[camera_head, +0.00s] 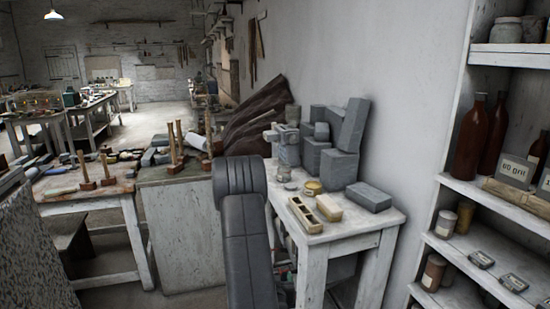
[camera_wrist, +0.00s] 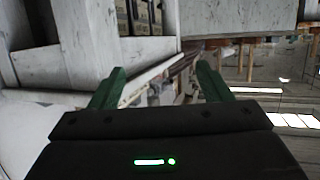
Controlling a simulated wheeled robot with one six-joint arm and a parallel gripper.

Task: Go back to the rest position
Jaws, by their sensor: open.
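My gripper (camera_wrist: 160,72) shows in the wrist view with its two green fingers spread apart. Nothing is held between the fingertips. Beyond the gap are white painted wood and some blurred small items that I cannot make out. In the head view my dark grey arm rises in the middle, in front of the left end of a white table (camera_head: 340,226). The gripper itself cannot be made out in the head view. No plaster sphere can be made out in either view.
Grey blocks (camera_head: 338,165), a divided wooden box (camera_head: 306,214) and a yellow-topped tin (camera_head: 312,187) stand on the white table. White shelves (camera_head: 455,185) with bottles and jars are at the right. A workbench (camera_head: 85,204) with mallets is at the left. Open floor (camera_head: 172,120) lies farther back.

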